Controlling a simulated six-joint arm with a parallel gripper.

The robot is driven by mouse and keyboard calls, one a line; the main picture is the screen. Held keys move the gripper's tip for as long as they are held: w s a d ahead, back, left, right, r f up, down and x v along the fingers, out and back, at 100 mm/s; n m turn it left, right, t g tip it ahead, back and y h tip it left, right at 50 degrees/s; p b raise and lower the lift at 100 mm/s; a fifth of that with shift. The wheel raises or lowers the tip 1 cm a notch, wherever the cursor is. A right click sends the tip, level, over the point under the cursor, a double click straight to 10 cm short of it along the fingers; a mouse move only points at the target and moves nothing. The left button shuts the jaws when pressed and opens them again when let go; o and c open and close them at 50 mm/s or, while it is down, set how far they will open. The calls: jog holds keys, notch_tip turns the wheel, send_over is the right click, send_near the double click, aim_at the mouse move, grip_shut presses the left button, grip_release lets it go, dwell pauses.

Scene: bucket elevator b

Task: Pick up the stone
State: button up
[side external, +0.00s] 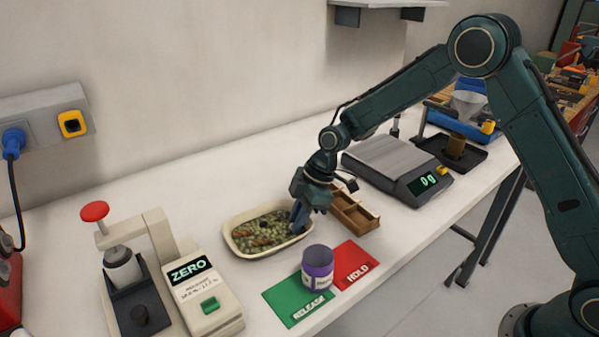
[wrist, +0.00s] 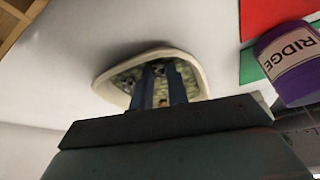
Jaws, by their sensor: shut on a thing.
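A cream oval dish (side external: 232,243) holds green grain-like pieces with several brownish bits among them. My gripper (side external: 298,224) reaches down into the dish's right end, its fingertips at the level of the contents. In the wrist view the dish (wrist: 203,80) lies beyond my blue fingers, and my gripper (wrist: 159,72) is nearly closed over it. A small brownish piece, seemingly the stone (wrist: 163,103), shows only in part between the fingers. The fingers hide most of it, and it cannot be made out in the side view.
A purple-lidded jar (side external: 317,268) stands across the green RELEASE card (side external: 290,305) and red HOLD card (side external: 358,262). A wooden compartment tray (side external: 358,213) sits right behind my gripper. A scale (side external: 400,168) reads 0 g. A ZERO device (side external: 205,295) stands front left.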

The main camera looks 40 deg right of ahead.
notch_tip(320, 180, up, 20)
dwell(0.6)
jog(key=shift+w+d+f, duration=0.1)
dwell(0.5)
